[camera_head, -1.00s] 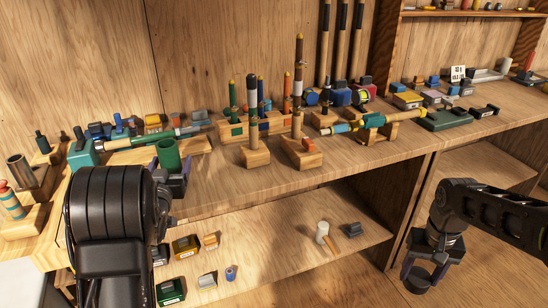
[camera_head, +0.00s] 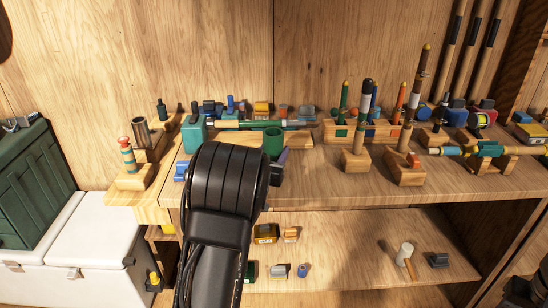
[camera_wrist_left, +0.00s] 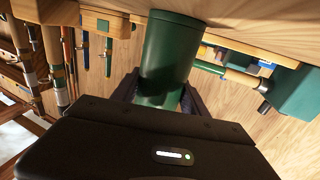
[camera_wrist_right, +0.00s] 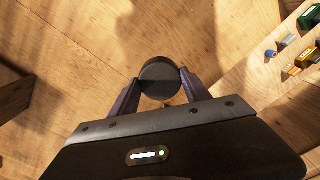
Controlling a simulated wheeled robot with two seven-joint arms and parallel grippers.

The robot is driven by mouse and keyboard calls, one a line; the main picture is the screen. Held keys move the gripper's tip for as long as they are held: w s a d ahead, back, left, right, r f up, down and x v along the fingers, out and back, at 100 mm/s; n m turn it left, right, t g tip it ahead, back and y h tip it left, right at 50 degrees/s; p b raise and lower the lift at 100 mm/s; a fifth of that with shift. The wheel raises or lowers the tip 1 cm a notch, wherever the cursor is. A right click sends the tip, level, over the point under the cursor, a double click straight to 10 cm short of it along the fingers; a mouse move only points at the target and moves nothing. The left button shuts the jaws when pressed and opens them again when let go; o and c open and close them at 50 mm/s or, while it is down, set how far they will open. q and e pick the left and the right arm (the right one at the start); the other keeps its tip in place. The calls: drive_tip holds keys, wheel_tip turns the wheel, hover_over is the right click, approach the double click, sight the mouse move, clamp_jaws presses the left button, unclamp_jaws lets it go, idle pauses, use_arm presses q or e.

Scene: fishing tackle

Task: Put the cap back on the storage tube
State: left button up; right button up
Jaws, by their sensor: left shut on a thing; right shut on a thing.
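The storage tube is a dark green cylinder (camera_head: 273,143), standing roughly upright with its open end up at the front of the bench. My left gripper (camera_head: 283,157) is shut on it, mostly hidden behind my own wrist in the head view. The left wrist view shows the tube (camera_wrist_left: 172,55) between both fingers. My right gripper (camera_wrist_right: 158,88) is shut on a round dark cap (camera_wrist_right: 159,76), seen in the right wrist view above a wooden surface.
A green rod on a teal block (camera_head: 193,132) lies behind the tube. A metal cup (camera_head: 142,133) stands to its left. Floats on wooden blocks (camera_head: 355,160) stand to its right. Boxes and a mallet (camera_head: 404,254) lie on the lower shelf (camera_head: 340,245).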

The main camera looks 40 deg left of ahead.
use_arm(q)
clamp_jaws()
idle(0.3)
drive_tip(key=shift+r, duration=0.1)
wheel_tip(320, 180, up, 10)
drive_tip(key=shift+p, duration=0.4)
use_arm(e)
drive_tip(key=shift+r, duration=0.4)
use_arm(q)
drive_tip(key=shift+o, duration=0.4)
unclamp_jaws()
clamp_jaws()
idle(0.3)
